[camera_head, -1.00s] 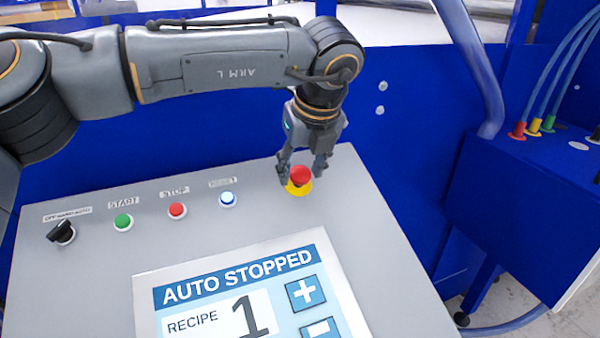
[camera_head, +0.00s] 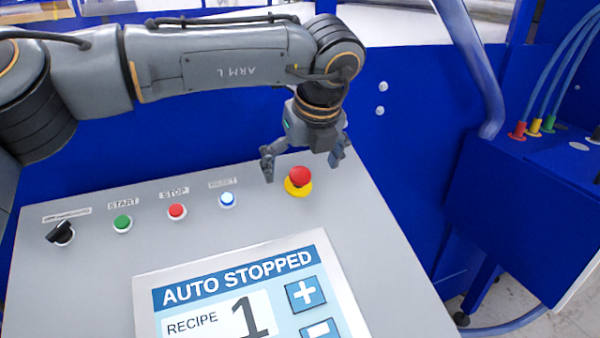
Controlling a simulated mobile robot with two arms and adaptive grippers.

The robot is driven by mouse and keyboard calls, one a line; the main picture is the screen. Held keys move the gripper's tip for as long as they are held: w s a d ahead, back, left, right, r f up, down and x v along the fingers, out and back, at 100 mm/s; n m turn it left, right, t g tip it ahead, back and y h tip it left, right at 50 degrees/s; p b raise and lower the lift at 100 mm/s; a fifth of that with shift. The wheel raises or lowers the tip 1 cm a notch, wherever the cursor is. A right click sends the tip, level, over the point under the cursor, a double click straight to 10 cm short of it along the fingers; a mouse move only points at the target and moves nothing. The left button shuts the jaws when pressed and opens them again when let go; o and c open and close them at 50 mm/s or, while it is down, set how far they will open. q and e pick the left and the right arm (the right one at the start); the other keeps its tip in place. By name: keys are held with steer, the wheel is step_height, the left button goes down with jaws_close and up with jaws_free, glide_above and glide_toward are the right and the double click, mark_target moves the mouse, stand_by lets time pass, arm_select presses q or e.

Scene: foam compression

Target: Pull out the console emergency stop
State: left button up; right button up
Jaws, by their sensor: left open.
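The console emergency stop (camera_head: 300,177) is a red mushroom button on a yellow base, at the upper right of the grey console panel (camera_head: 380,250). My left gripper (camera_head: 303,166) is open and empty, pointing down just behind and above the button. Its fingers are spread wide, one on each side of the red head, and look apart from it. The button is fully in view. My right gripper is not in view.
Left of the emergency stop are a blue-white button (camera_head: 227,200), a red STOP button (camera_head: 177,211), a green START button (camera_head: 123,223) and a black selector switch (camera_head: 61,233). A touchscreen (camera_head: 245,295) reads AUTO STOPPED. A blue box (camera_head: 525,200) with hoses stands at right.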

arm_select(q)
steer(key=p+v, duration=0.1)
steer(key=v, duration=0.5)
steer(key=shift+s+r, duration=0.2)
steer(key=shift+r, duration=0.05)
stand_by(0.4)
